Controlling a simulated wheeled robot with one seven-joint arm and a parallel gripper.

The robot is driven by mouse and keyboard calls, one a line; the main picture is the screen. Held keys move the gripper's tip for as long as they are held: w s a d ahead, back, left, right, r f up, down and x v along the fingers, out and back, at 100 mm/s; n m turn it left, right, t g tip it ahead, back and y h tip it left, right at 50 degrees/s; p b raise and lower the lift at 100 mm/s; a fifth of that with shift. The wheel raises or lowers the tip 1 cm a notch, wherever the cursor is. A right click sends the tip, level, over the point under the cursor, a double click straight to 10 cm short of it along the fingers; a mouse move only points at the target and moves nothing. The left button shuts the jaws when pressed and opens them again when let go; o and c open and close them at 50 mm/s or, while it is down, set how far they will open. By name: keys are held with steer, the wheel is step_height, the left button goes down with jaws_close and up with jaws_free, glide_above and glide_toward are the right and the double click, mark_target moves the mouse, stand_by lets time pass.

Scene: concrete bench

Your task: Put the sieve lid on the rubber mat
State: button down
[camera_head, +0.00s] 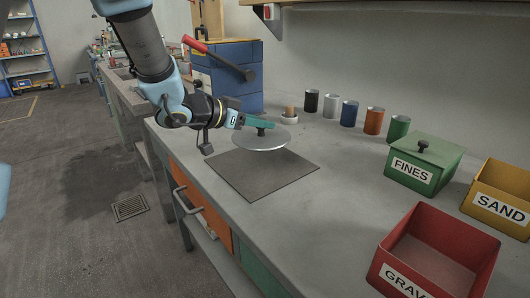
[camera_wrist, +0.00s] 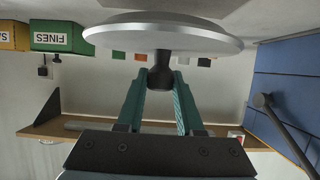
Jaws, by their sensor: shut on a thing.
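The sieve lid (camera_head: 262,141) is a round, silvery disc with a black knob. My gripper (camera_head: 272,125) is shut on the knob, and the lid hangs level beneath it. In the wrist view the lid (camera_wrist: 165,36) and its dark knob (camera_wrist: 160,75) show between my gripper's two green fingers (camera_wrist: 160,84). The rubber mat (camera_head: 262,178) is a dark grey square lying flat near the bench's front edge. The lid is over the mat's far edge in the head view; its exact height above the mat is hard to tell.
The green FINES box (camera_head: 421,170), yellow SAND bin (camera_head: 500,197) and red gravel bin (camera_head: 428,258) stand on the right. Several coloured cups line the wall, including a blue one (camera_head: 349,114). Bare bench lies right of the mat.

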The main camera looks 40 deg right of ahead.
step_height(320, 180, down, 7)
steer(key=shift+r, duration=0.1)
stand_by(0.3)
steer(key=c, duration=0.5)
jaws_free()
steer(key=shift+c, duration=0.2)
